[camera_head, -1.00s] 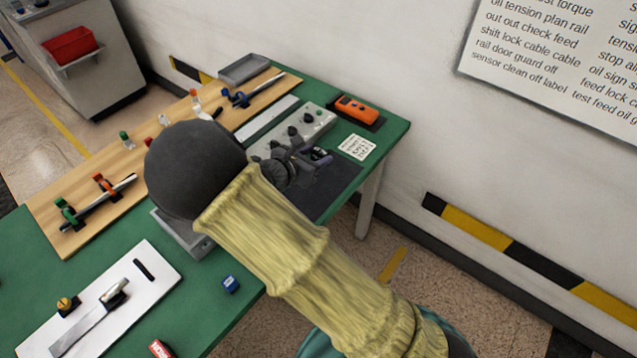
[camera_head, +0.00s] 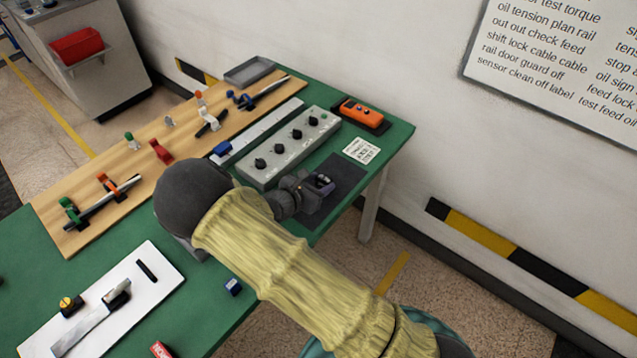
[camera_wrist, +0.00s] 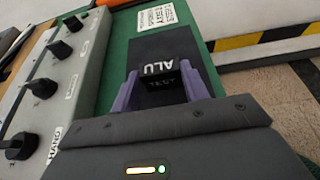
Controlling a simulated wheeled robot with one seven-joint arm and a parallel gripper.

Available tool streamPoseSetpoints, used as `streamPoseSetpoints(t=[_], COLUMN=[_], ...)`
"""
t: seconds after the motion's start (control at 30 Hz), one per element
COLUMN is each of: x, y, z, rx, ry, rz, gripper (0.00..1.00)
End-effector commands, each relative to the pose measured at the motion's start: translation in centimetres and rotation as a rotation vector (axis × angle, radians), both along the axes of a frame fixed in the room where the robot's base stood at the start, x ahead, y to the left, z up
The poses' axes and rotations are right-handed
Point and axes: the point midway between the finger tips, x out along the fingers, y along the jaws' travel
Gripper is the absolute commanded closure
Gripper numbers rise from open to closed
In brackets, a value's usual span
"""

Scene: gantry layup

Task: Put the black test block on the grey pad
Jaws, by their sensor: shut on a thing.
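In the head view my gripper (camera_head: 322,182) is shut on the block over the dark grey pad (camera_head: 346,172), near the table's right edge. The pad also shows in the wrist view (camera_wrist: 192,42) around and beyond the fingers. I cannot tell whether the block touches the pad. The block's underside is hidden.
A grey control box (camera_head: 290,146) with several black knobs lies just left of the pad. A white label card (camera_head: 361,150) and an orange device (camera_head: 361,114) lie beyond it. A wooden board (camera_head: 120,178) with clamps and a white plate (camera_head: 135,290) are further left.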

Motion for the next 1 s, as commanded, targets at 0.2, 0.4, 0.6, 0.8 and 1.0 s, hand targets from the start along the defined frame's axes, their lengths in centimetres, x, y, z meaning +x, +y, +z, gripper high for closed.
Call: streamPoseSetpoints(t=[0.2,0.4,0.6,0.8,1.0], x=[0.03,0.02,0.01,0.01,-0.58], y=[0.0,0.01,0.01,0.01,0.58], z=[-0.03,-0.51,-0.41,-0.36,0.25], rx=[0.001,0.0,0.001,0.001,0.003], ry=[-0.002,-0.001,-0.001,-0.001,-0.001], rz=[-0.001,0.0,0.0,0.0,0.002], gripper=[0.8,0.8,0.33,0.33,0.33])
